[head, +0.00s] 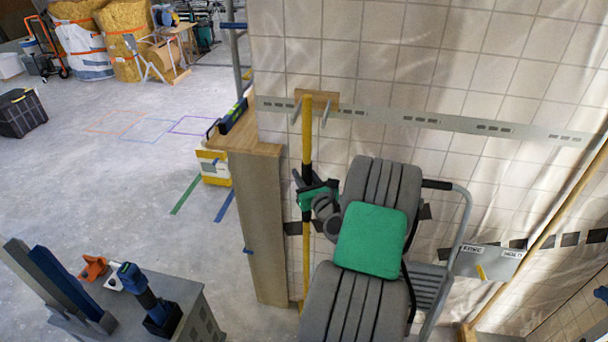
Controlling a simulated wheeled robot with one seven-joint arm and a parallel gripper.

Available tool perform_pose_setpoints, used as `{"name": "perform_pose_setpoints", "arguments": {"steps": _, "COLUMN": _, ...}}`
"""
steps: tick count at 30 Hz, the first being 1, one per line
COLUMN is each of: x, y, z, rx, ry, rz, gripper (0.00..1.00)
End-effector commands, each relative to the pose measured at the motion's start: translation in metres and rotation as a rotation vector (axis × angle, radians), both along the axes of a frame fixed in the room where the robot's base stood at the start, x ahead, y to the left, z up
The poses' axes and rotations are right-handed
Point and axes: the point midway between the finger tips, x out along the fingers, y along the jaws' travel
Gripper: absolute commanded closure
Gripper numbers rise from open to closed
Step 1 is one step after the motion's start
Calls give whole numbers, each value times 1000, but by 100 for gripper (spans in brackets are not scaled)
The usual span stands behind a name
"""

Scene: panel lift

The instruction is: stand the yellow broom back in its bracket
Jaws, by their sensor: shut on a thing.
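The yellow broom (307,142) stands roughly upright against the tiled wall, its top at the bracket. The bracket (330,97) is a wooden block with two grey prongs, fixed to the wall. The pole's top shows between the two prongs; I cannot tell how deep it sits. My gripper (307,194) is shut on the pole at about mid-height, on or near a dark section. My arm hides the area to the right of the pole. The broom's lower end is not clearly visible.
A wooden-topped partition (258,210) stands close left of the broom. A grey step ladder (440,275) stands right, behind my arm. A long wooden pole (560,212) leans at far right. A grey tool stand (180,292) is at lower left. Floor at left is largely clear.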

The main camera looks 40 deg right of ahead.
Motion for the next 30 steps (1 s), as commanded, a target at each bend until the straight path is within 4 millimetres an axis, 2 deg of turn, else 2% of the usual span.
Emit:
{"name": "perform_pose_setpoints", "arguments": {"steps": 3, "x": 0, "y": 0, "z": -2, "rx": 0, "ry": -2, "rz": 0, "gripper": 100}}
{"name": "perform_pose_setpoints", "arguments": {"steps": 4, "x": 0, "y": 0, "z": -3, "rx": 2, "ry": 0, "rz": 0, "gripper": 70}}
{"name": "perform_pose_setpoints", "arguments": {"steps": 11, "x": 0, "y": 0, "z": -3, "rx": 2, "ry": 0, "rz": 1, "gripper": 51}}
{"name": "perform_pose_setpoints", "arguments": {"steps": 20, "x": 0, "y": 0, "z": 2, "rx": 1, "ry": 1, "rz": 1, "gripper": 50}}
{"name": "perform_pose_setpoints", "arguments": {"steps": 23, "x": -12, "y": 3, "z": -2, "rx": 3, "ry": 2, "rz": -2, "gripper": 50}}
{"name": "perform_pose_setpoints", "arguments": {"steps": 30, "x": -70, "y": 20, "z": -2, "rx": 4, "ry": 1, "rz": -6, "gripper": 50}}
